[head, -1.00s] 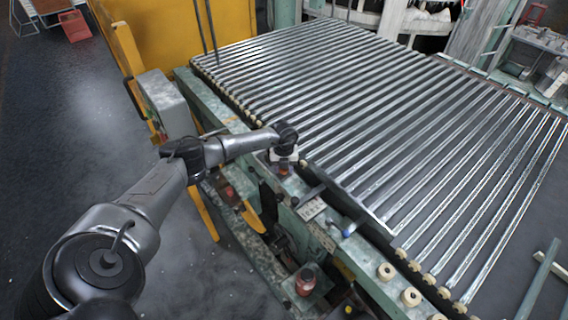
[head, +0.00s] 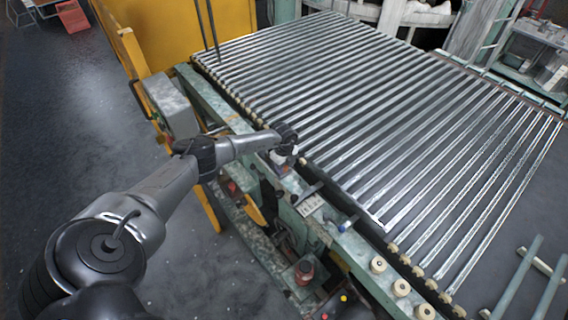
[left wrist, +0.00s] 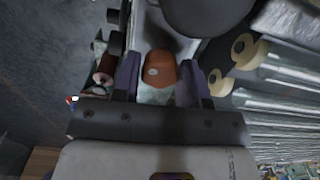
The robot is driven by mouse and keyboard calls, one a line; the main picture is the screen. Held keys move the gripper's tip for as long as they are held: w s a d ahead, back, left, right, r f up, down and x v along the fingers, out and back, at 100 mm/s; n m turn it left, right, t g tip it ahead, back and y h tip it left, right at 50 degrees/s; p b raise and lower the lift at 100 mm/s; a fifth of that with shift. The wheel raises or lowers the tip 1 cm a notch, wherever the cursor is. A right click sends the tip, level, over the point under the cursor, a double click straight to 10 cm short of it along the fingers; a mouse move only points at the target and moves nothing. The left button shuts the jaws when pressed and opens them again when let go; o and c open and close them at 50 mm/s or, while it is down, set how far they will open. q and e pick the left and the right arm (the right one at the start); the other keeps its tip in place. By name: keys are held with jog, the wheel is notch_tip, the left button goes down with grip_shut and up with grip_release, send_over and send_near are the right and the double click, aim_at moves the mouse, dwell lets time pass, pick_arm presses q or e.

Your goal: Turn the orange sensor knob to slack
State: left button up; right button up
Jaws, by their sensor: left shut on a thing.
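The orange sensor knob (left wrist: 159,68) shows in the left wrist view, with a small pale spot on its face. It sits between the two dark fingers of my left gripper (left wrist: 158,82), which is shut on it. In the head view my left gripper (head: 282,162) points down at the near side rail of the roller bed, and the knob is mostly hidden beneath it. Which way the knob is set cannot be read. My right gripper is in neither view.
The roller bed (head: 370,130) of long metal rollers lies just beyond the gripper. A grey box (head: 172,105) stands left. Open floor lies at far left.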

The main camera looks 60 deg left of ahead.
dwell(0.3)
pick_arm(q)
jog(key=o, duration=0.9)
jog(key=shift+r, duration=0.1)
notch_tip(320, 180, up, 14)
jog(key=shift+f, duration=0.15)
dwell(0.5)
dwell(0.4)
